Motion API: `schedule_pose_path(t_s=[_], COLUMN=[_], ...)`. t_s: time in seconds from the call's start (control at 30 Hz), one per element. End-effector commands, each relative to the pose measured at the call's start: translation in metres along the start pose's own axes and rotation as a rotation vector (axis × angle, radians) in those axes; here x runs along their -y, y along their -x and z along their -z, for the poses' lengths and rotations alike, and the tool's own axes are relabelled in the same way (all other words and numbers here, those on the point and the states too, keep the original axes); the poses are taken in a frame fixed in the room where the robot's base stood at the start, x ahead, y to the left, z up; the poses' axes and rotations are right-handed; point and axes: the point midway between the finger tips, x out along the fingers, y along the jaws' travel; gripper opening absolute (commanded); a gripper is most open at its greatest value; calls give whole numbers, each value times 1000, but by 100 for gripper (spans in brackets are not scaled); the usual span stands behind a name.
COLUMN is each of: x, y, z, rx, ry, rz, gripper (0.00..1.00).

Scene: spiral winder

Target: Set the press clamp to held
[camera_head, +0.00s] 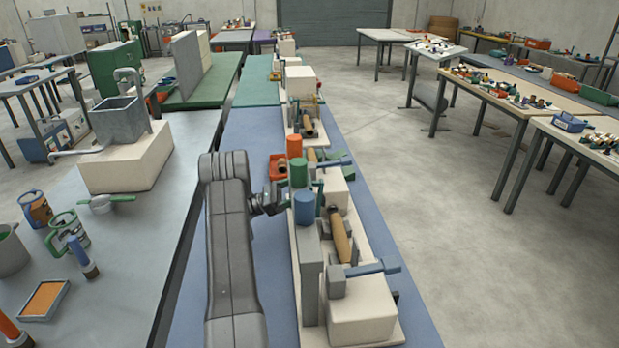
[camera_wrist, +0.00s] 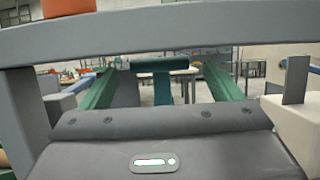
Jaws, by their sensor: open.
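No part is clearly labelled as the press clamp. The nearest lever-like part is a blue-grey bar handle (camera_head: 372,267) on a grey bracket, on top of a cream block (camera_head: 362,312) at the front right of the winder. A similar bar (camera_head: 330,163) lies farther back. My gripper (camera_head: 284,200) is open, left of the cylinder-topped posts and partly lost among small parts. It is apart from the front bar; contact with the posts cannot be told. In the wrist view, a grey bar (camera_wrist: 160,35) spans the top above a dark grey housing (camera_wrist: 155,158).
An orange cylinder (camera_head: 294,146), a green cylinder (camera_head: 298,173) and a blue cylinder (camera_head: 305,207) top posts beside my gripper. The blue bench (camera_head: 270,290) is bare beside my arm. The left grey bench (camera_head: 130,250) holds cups and tools.

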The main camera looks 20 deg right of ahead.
Motion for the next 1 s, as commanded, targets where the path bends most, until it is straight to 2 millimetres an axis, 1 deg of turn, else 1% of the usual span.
schedule_pose_path(t_s=[0.03,0.1,0.2,0.3,0.4,0.63,0.67,0.7,0.87,0.9,0.97,1.0], x=[1,1,0,0,0,0,0,0,0,0,0,0], y=[-12,-23,-34,-42,-45,-45,-45,-45,-45,-45,-45,-45], z=[-3,-2,-2,-1,0,0,0,0,0,0,0,0], rx=[0,1,0,1,1,1,1,1,1,0,0,0], ry=[2,1,1,0,0,0,0,0,0,0,0,0], rz=[3,2,1,0,0,-1,-1,-1,0,0,0,0], gripper=[85,85,85,85,85,85,84,76,44,36,25,23])
